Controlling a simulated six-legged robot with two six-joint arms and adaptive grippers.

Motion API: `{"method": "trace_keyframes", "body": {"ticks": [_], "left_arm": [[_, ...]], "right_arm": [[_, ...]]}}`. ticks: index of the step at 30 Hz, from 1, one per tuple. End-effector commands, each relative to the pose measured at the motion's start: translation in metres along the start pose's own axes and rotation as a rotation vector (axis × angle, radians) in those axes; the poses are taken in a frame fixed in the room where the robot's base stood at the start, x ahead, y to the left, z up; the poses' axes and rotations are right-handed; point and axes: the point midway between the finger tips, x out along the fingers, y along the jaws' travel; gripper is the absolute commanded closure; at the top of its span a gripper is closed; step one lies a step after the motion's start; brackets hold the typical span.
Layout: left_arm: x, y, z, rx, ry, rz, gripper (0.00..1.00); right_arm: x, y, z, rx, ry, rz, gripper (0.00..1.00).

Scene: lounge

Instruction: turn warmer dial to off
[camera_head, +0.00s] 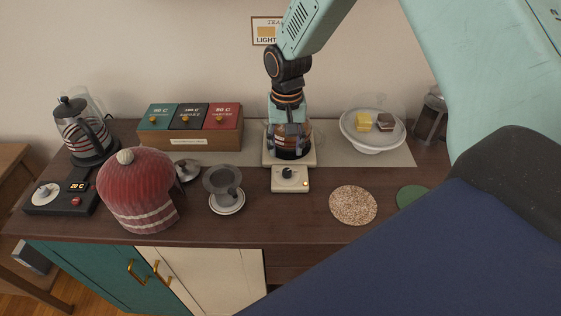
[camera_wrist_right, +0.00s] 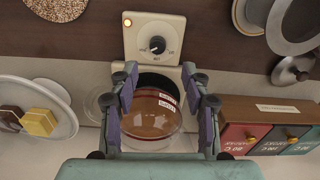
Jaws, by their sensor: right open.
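The cream warmer (camera_head: 290,184) stands mid-counter with a dark dial (camera_head: 287,173) on its front panel and a lit amber lamp at the panel's right. In the right wrist view the dial (camera_wrist_right: 157,45) has a white pointer mark, and the lamp (camera_wrist_right: 127,22) glows. A glass pot (camera_wrist_right: 150,117) with dark amber liquid and a small label sits on the warmer. My right gripper (camera_wrist_right: 160,82) is open, its fingers on either side of the pot in this view. I cannot tell whether they touch it. In the head view the right gripper (camera_head: 290,133) partly covers the pot. My left gripper is not in view.
Left of the warmer are a wooden tea box (camera_head: 190,141), a strainer on a stand (camera_head: 225,190), a red tea cosy (camera_head: 140,190) and a kettle (camera_head: 83,130). A cake stand (camera_head: 370,142) is at right. A cork mat (camera_head: 353,205) lies front right. Counter before the warmer is clear.

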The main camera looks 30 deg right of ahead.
Motion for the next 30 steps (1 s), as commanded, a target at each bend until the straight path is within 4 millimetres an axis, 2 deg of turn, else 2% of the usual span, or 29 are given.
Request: {"method": "trace_keyframes", "body": {"ticks": [4,15,20,28,30], "left_arm": [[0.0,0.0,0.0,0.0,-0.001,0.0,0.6],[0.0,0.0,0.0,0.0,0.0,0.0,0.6],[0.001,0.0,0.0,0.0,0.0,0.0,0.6],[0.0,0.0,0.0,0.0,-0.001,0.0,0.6],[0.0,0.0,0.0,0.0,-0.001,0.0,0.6]], "right_arm": [[0.013,0.002,0.004,0.0,-0.004,0.002,0.52],[0.067,0.001,0.006,-0.002,-0.003,0.002,0.52],[0.077,0.0,0.005,-0.001,-0.001,0.001,0.52],[0.078,-0.001,0.002,-0.001,0.0,0.001,0.52],[0.078,-0.001,0.002,-0.001,0.0,0.001,0.58]]}}
